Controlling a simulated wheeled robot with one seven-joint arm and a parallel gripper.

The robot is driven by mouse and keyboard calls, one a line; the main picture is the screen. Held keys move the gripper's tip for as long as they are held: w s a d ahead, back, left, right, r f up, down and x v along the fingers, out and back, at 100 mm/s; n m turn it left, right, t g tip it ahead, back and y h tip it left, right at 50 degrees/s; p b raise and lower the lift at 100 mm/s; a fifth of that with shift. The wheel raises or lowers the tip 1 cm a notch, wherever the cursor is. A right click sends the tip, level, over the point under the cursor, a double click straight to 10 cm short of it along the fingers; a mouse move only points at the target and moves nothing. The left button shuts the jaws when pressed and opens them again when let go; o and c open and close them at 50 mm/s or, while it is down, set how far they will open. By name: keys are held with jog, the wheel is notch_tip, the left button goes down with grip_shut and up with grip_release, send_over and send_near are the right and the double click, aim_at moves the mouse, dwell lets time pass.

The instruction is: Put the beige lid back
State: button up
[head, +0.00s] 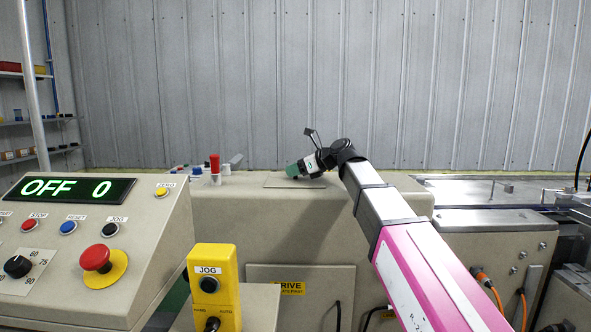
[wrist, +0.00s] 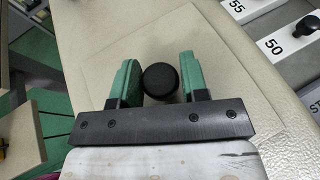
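The beige lid (wrist: 225,105) is a thin square plate with a round black knob (wrist: 160,79). It lies flat on the beige machine top, where it also shows in the head view (head: 283,184). My gripper (wrist: 160,66) has green fingers, one on each side of the knob, with very little gap. I cannot tell whether they press on it. In the head view my gripper (head: 291,171) reaches down leftward, tilted, close over the lid. The knob is hidden there. Whether an opening lies under the lid is hidden.
A red-topped post (head: 214,168) and small parts stand left of the lid on the machine top. A control panel (head: 95,250) and yellow jog box (head: 214,285) stand in front at left. In the wrist view, a numbered scale (wrist: 262,35) lies at upper right.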

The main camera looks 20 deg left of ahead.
jog(key=shift+o, duration=1.2)
jog(key=shift+r, duration=0.55)
jog(key=v, duration=1.2)
